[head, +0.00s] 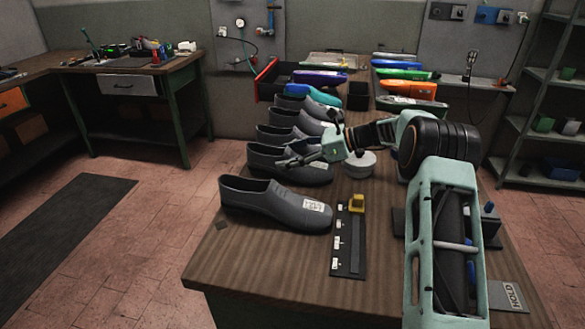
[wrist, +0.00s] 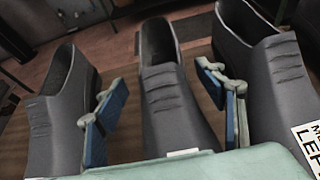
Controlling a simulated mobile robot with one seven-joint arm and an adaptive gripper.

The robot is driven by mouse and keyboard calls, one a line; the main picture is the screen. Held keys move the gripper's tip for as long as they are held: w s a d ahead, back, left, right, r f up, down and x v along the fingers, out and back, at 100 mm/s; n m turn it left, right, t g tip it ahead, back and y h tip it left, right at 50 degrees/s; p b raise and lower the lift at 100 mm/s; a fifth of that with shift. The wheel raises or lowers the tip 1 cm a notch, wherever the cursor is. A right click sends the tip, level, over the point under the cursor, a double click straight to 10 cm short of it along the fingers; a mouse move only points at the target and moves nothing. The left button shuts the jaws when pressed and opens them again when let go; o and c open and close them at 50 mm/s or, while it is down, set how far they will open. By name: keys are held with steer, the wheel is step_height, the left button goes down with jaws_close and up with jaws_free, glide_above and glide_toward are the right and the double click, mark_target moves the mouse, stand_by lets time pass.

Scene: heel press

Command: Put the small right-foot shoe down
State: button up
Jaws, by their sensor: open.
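Several grey shoes stand in a row along the left side of the table, toes to the right. The front shoe (head: 265,200) bears a white label too small to read in the head view. My gripper (head: 286,162) is over the second shoe (head: 262,158). In the wrist view my gripper (wrist: 163,95) is open, its blue-padded fingers on either side of a middle grey shoe (wrist: 172,105), seemingly with gaps. That shoe looks upright; its label is mostly hidden, so I cannot read its size or foot. The right shoe (wrist: 270,80) has a label reading "LEF".
Coloured shoe lasts (head: 404,88) lie at the back right. A "HOLD" plate (head: 507,296) is at the front right.

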mark_target(273, 158)
steer(key=x, duration=0.5)
steer(key=shift+w+f, duration=0.2)
steer(key=shift+w, duration=0.15)
steer(key=c, duration=1.5)
steer(key=shift+r, duration=0.15)
steer(key=shift+c, duration=0.9)
